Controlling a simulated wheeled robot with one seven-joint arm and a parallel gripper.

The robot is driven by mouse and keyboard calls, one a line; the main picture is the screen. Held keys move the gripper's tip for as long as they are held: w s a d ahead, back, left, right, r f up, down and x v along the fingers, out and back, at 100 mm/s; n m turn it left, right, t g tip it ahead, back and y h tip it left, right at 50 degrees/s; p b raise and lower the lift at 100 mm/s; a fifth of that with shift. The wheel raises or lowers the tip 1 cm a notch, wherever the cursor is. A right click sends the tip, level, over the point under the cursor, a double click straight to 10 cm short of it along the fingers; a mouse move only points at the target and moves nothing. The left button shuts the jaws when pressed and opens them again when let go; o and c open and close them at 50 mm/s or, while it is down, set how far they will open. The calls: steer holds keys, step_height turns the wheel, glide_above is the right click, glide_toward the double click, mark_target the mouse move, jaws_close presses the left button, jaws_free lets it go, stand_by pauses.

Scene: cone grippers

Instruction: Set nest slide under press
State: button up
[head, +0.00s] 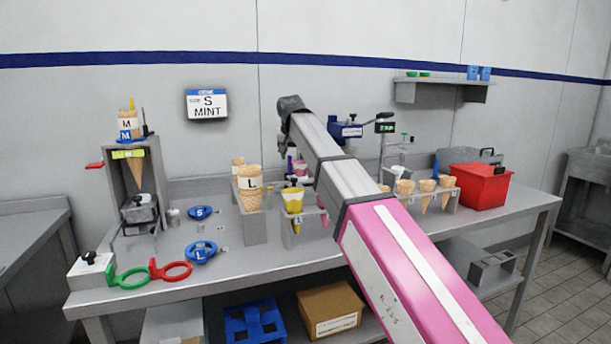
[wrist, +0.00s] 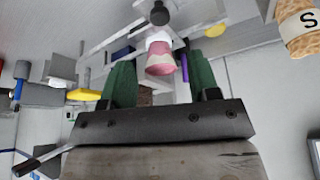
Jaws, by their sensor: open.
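A grey upright stand (head: 111,180) at the left end of the table has a red side handle. A cone points down inside it, above a grey block with a black knob (head: 138,199). A blue device with a black lever (head: 346,130) stands at the back behind my arm. I cannot tell which is the press, nor pick out the nest slide for sure. In the wrist view my gripper (wrist: 157,82) has its green fingers apart. A pink and white piece (wrist: 160,58) shows between and beyond them; I cannot tell the gap. In the head view my arm hides the gripper.
An L cone (head: 250,188), a yellow cone (head: 293,199) and several plain cones in a rack crowd the table's middle. A red bin (head: 480,186) stands right. Blue rings (head: 201,252) and green and red rings (head: 130,278) lie at the left front. The front middle is bare.

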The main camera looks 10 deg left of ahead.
mark_target(294, 178)
steer(key=x, duration=1)
steer(key=shift+w+a+f, duration=0.1)
steer(key=shift+w+f, duration=0.05)
steer(key=shift+f, duration=0.1)
